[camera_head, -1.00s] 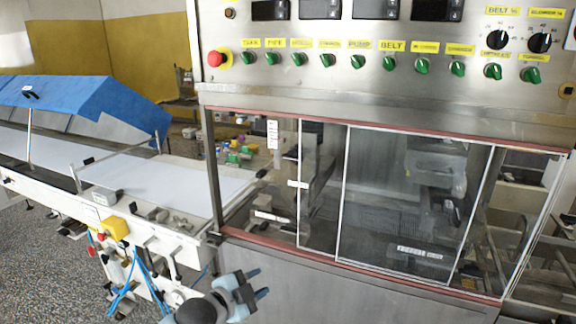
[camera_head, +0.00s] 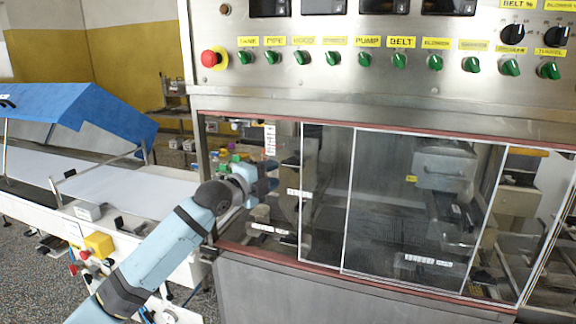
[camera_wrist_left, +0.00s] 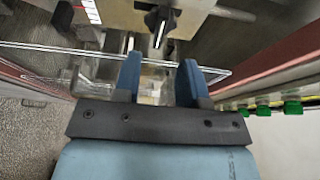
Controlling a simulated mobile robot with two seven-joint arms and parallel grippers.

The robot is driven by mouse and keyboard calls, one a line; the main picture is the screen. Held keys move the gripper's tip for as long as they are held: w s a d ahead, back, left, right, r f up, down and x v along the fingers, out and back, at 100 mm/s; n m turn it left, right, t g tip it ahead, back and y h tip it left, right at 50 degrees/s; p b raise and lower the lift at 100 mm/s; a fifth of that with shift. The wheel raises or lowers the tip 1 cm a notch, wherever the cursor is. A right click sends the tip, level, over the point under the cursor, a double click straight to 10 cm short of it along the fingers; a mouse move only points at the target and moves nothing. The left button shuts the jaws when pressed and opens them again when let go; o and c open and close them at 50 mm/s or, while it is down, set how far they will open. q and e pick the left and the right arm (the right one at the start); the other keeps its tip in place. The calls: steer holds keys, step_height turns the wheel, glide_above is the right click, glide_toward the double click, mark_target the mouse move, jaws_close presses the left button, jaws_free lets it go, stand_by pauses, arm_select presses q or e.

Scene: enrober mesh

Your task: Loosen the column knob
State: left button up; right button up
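A black lobed knob (camera_wrist_left: 159,17) on a pale metal plate (camera_wrist_left: 205,5) shows at the top of the left wrist view, with a shiny metal shaft below it. I take it to be the column knob; I cannot pick it out surely in the head view. My left gripper (camera_head: 266,178) is at the left opening of the machine, beside the glass panels. In the left wrist view my left gripper (camera_wrist_left: 160,68) is open, its blue fingers apart with nothing clasped. The knob lies beyond the fingertips, apart from them. My right gripper is not in view.
Clear sliding panels (camera_head: 400,220) cover most of the machine front, with a red lower rail (camera_head: 365,275). Above is a control panel with green switches (camera_head: 364,60) and a red emergency stop (camera_head: 209,58). A white conveyor (camera_head: 125,190) with a blue cover (camera_head: 75,112) stands left.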

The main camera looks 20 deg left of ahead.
mark_target(290, 166)
arm_select(q)
steer(key=x, duration=0.6)
steer(key=shift+w+d+p, duration=0.1)
steer(key=shift+w+p, duration=0.1)
steer(key=shift+p, duration=0.15)
jaws_close()
